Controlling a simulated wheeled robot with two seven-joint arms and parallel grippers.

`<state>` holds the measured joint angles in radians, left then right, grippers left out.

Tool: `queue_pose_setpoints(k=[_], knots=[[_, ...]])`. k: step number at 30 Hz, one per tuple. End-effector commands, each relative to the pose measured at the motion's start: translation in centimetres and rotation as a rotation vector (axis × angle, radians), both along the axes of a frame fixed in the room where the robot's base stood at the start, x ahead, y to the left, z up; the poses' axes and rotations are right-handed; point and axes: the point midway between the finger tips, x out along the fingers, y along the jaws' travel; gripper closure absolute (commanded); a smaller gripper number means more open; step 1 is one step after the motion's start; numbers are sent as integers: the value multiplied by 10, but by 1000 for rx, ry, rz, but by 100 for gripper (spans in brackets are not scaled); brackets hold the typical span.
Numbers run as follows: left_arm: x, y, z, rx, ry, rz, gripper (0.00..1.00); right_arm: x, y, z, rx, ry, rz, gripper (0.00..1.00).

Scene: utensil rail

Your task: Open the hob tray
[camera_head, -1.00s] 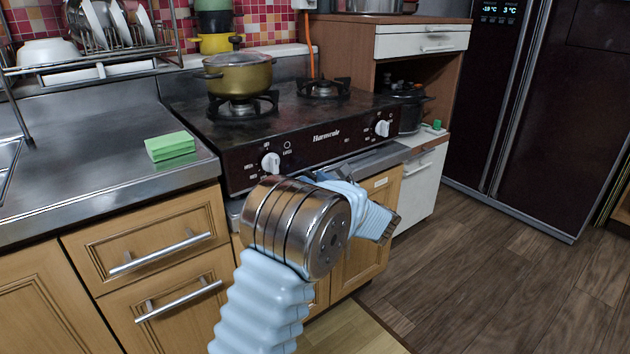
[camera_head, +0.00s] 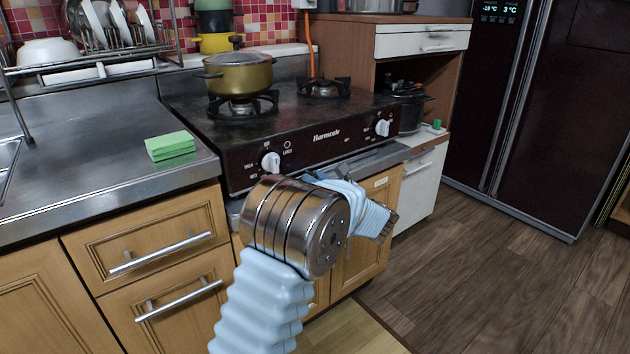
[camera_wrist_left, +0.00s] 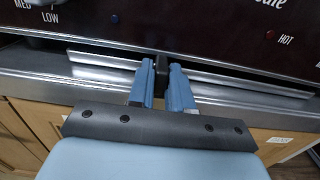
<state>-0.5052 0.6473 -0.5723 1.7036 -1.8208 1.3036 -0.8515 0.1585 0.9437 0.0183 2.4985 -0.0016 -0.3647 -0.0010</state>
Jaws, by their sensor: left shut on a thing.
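The hob (camera_head: 310,125) is a dark two-burner stove with white knobs. Its tray shows in the left wrist view as a thin silver strip (camera_wrist_left: 100,61) under the dark front panel, lying close against it. A small black handle (camera_wrist_left: 162,66) stands out at the tray's middle. My left gripper (camera_wrist_left: 161,78) is shut on this handle, with a blue finger on each side of it. In the head view my left arm and wrist hide the fingertips and most of the tray front. My right gripper is in neither view.
A yellow pot (camera_head: 238,75) stands on the left burner. A green sponge (camera_head: 170,146) lies on the steel counter (camera_head: 85,185). Wooden drawers (camera_head: 150,250) with bar handles are below. The floor (camera_head: 480,280) to the right is clear.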

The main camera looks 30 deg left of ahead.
Motion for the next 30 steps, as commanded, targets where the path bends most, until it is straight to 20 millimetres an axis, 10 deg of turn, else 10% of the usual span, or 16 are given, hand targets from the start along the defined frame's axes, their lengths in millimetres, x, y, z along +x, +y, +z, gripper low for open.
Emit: queue_pose_setpoints(k=[30], knots=[[-74,-179,0,-1,1,-1,100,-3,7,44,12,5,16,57]])
